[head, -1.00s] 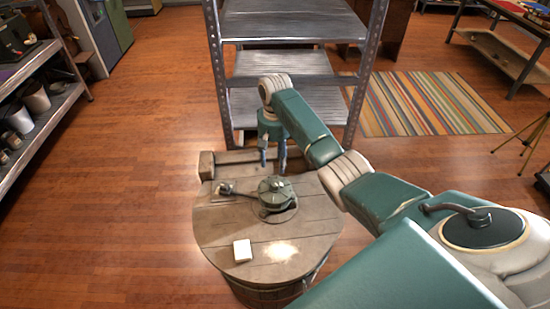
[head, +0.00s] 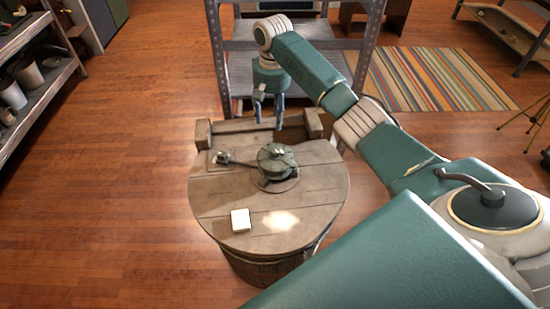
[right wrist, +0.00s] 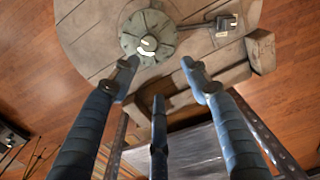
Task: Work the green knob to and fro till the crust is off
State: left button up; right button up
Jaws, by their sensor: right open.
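A round dark green knob (head: 277,163) sits on the wooden barrel top (head: 318,200), with a dark rod running left from it to a small fitting (head: 221,158). Small pale patches (head: 278,150) show on the knob's top; I cannot tell for sure that they are the crust. My right gripper (head: 268,125) is open and empty, above the barrel's back edge. In the right wrist view the knob (right wrist: 133,32) is ahead of the spread fingers (right wrist: 160,65), apart from them. My left gripper is not in view.
A pale block (head: 240,220) lies on the barrel top beside a whitish patch (head: 281,221). A wooden ledge (head: 256,130) runs along the barrel's back. A metal shelf (head: 225,75) stands close behind. Another shelf (head: 45,90) is at left. The floor around is mostly clear.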

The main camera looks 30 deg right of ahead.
aim_at(275, 150)
jog(key=shift+g, duration=0.3)
jog(key=f+b, duration=0.1)
jog(key=f, duration=0.3)
jog(key=s+f+b, duration=0.1)
jog(key=f, duration=0.3)
jog(key=s+f, duration=0.1)
jog(key=f, duration=0.3)
jog(key=shift+d+f+b, duration=0.15)
jog(key=shift+f+b, duration=0.25)
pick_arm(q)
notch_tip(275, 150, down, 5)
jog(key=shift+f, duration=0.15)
pick_arm(e)
jog(key=c, duration=1.2)
